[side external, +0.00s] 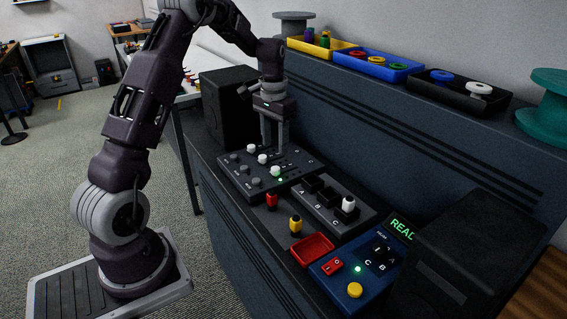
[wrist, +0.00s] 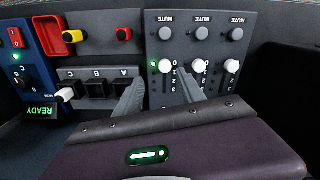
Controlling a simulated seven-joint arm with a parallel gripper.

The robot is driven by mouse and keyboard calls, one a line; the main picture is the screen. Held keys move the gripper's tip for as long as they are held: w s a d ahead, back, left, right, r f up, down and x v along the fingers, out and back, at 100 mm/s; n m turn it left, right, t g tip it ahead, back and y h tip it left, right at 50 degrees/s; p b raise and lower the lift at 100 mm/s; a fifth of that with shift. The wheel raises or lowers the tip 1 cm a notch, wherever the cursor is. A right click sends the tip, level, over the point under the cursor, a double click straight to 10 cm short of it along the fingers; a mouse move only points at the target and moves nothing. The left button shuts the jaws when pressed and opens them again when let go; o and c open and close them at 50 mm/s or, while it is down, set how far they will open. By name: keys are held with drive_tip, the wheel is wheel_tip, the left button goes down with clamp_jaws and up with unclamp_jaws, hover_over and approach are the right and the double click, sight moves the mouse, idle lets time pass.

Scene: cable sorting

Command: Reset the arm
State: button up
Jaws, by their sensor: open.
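My gripper (side external: 274,152) is open and empty, pointing down over the far part of the black fader panel (side external: 226,174). In the wrist view its two fingers (wrist: 160,84) stand apart, close to the white fader knob (wrist: 166,72) beside the lit green lamp. I cannot tell whether they touch the panel. The panel has three white fader knobs and three grey MUTE buttons (wrist: 201,33). A white plug (side external: 348,203) stands in socket C of the grey A-B-C block (side external: 366,215); sockets A and B look empty.
A red plug (side external: 271,200) and a yellow plug (side external: 295,224) stand near a red tray (side external: 313,249). A blue control box (side external: 325,269) has a yellow button, a dial and a READY display (side external: 401,228). Dark speaker-like boxes flank the bench. Bins line the raised shelf behind.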

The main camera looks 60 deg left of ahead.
drive_tip(key=s+d+r+m+t, duration=0.1)
drive_tip(key=s+d+r, duration=0.3)
drive_tip(key=d+r, duration=0.3)
drive_tip(key=s+d+r+t, duration=0.1)
drive_tip(key=s+d+r, duration=0.3)
drive_tip(key=d+r, duration=0.3)
drive_tip(key=s+d+t, duration=0.1)
drive_tip(key=s+d, duration=0.4)
drive_tip(key=s, duration=0.3)
drive_tip(key=s+d+m+t, duration=0.1)
drive_tip(key=s+d+t, duration=0.1)
drive_tip(key=s+d, duration=0.3)
drive_tip(key=s, duration=0.4)
drive_tip(key=shift+s+r+m, duration=0.2)
drive_tip(key=shift+s+m, duration=0.1)
